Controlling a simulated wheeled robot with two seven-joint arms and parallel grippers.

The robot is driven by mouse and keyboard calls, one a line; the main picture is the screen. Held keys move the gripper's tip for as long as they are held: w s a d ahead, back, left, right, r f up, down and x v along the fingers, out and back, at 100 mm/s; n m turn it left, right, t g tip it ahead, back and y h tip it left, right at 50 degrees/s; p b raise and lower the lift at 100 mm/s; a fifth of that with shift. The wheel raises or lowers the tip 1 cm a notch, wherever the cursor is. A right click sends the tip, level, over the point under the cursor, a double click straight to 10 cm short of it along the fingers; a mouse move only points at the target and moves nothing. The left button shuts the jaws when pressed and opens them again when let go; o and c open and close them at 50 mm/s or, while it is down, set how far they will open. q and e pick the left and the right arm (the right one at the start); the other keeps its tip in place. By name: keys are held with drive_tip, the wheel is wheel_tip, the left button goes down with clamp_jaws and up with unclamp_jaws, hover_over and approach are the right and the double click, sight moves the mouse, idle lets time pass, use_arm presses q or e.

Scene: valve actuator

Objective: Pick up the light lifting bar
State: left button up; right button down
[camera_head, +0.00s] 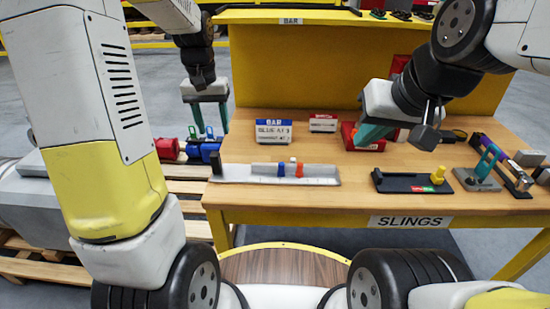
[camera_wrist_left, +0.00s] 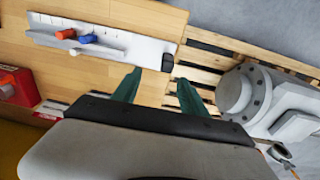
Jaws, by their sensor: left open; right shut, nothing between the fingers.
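A thin dark bar (camera_head: 285,7) lies along the yellow shelf at the back, above a BAR label (camera_head: 290,21); I cannot tell whether it is the light lifting bar. My left gripper (camera_head: 209,120) is open and empty, pointing down beyond the table's left edge. Its two teal fingers also show in the left wrist view (camera_wrist_left: 158,88), apart, with the table edge and pallet beneath. Neither gripper touches the bar.
A pale tray (camera_head: 325,176) with blue and orange pieces lies at the table's left front. A blue-and-white BAR sign (camera_head: 273,133) stands behind it. A black holder (camera_head: 403,184) and metal fittings (camera_head: 480,177) are at right. Wooden pallets (camera_wrist_left: 212,60) and a grey flanged body (camera_wrist_left: 262,98) are beside the table.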

sight(216, 163)
use_arm(q)
drive_tip(key=f, duration=0.1)
drive_tip(key=w+f, duration=0.2)
drive_tip(key=shift+a+g, duration=0.35)
drive_tip(key=shift+g, duration=0.05)
wheel_tip(216, 163, down, 7)
drive_tip(key=shift+r, duration=0.1)
drive_tip(key=f, duration=0.4)
drive_tip(key=shift+s+a+f, duration=0.1)
drive_tip(key=shift+s+a, duration=0.25)
drive_tip(key=shift+f, duration=0.45)
clamp_jaws()
drive_tip(key=shift+w+r, duration=0.1)
